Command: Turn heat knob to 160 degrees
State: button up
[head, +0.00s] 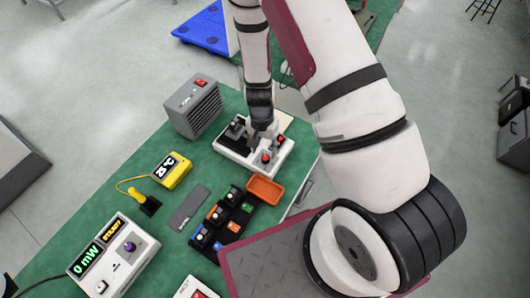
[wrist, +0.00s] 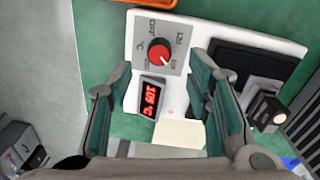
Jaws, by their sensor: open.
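The heat knob (wrist: 159,52) is red and round, on a grey dial plate of a white station (wrist: 205,32). A pale pointer mark on it seems to face the lower right in the wrist view. Small dial markings surround it; they are too small to read surely. A red-lit display (wrist: 150,97) sits below the knob; its digits are turned and look like 105 °C. My gripper (wrist: 166,70) is open, its two teal-padded fingers apart on either side of the knob and display, not visibly touching the knob. In the head view my gripper (head: 262,128) is above the station (head: 232,153).
A black block (wrist: 264,108) and dark pad (wrist: 240,65) lie right of the knob. An orange tray (head: 265,190), a grey ribbed box (head: 194,105), a yellow meter (head: 174,170) and a power meter (head: 140,258) stand on the green bench. Bare green mat shows at left.

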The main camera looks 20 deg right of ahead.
notch_tip(320, 180, up, 7)
jog(key=shift+a, duration=0.15)
jog(key=shift+w, duration=0.15)
dwell(0.5)
notch_tip(320, 180, up, 27)
jog(key=n+t+y+b, duration=0.2)
jog(key=n+t+b, duration=0.25)
jog(key=n, duration=0.25)
send_over(263, 156)
jog(key=a, duration=0.2)
jog(key=s+d+r+n+t+h+b, duration=0.1)
jog(key=s+d+r+n+b, duration=0.1)
jog(key=s+r, duration=0.2)
jog(key=s, duration=0.3)
jog(key=shift+s+d+r+h+b, duration=0.25)
jog(key=shift+s+d+h+b, duration=0.05)
jog(key=shift+d+b, duration=0.1)
